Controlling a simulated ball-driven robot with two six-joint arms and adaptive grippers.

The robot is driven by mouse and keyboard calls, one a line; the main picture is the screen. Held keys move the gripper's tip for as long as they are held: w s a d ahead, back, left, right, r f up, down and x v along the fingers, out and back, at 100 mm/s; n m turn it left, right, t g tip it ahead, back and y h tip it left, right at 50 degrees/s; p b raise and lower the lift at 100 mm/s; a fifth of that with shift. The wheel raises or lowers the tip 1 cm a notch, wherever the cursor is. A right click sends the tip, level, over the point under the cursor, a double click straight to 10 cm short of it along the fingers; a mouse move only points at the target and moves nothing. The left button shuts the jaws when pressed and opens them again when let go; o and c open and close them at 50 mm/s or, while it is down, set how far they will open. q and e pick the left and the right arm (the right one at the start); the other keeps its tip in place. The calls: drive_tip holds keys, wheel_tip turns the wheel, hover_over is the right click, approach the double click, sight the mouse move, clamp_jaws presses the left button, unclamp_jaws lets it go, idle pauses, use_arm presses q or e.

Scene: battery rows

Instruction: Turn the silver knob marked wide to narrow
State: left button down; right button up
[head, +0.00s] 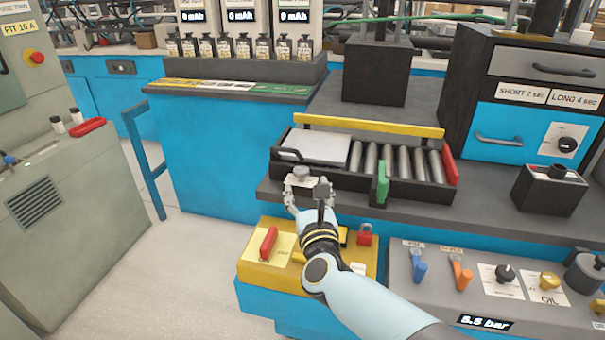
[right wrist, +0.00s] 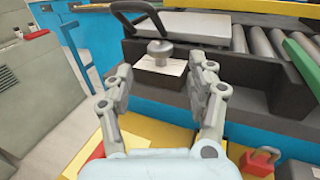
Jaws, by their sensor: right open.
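The silver knob (head: 302,173) sits on a small pale label plate on the front of the dark roller tray. In the right wrist view the silver knob (right wrist: 160,50) is just beyond my fingertips, centred between them. The writing on its plate (right wrist: 162,66) is too small to read. My right gripper (head: 308,190) is open and empty, with its fingers pointing at the knob; in the right wrist view the gripper (right wrist: 160,78) shows a clear gap between both fingers and the knob. My left gripper is not in view.
The roller tray (head: 415,189) has a black handle (right wrist: 139,18) above the knob and a green block (head: 381,184) to its right. Below is a yellow box (head: 262,277) with a red handle (head: 268,242) and a red padlock (head: 364,235). A grey control panel (head: 440,301) stands at lower right.

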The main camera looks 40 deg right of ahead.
sight(296, 175)
drive_tip(key=x, duration=0.6)
drive_tip(key=shift+w+d, duration=0.15)
drive_tip(key=shift+w, duration=0.05)
drive_tip(key=c, duration=1.1)
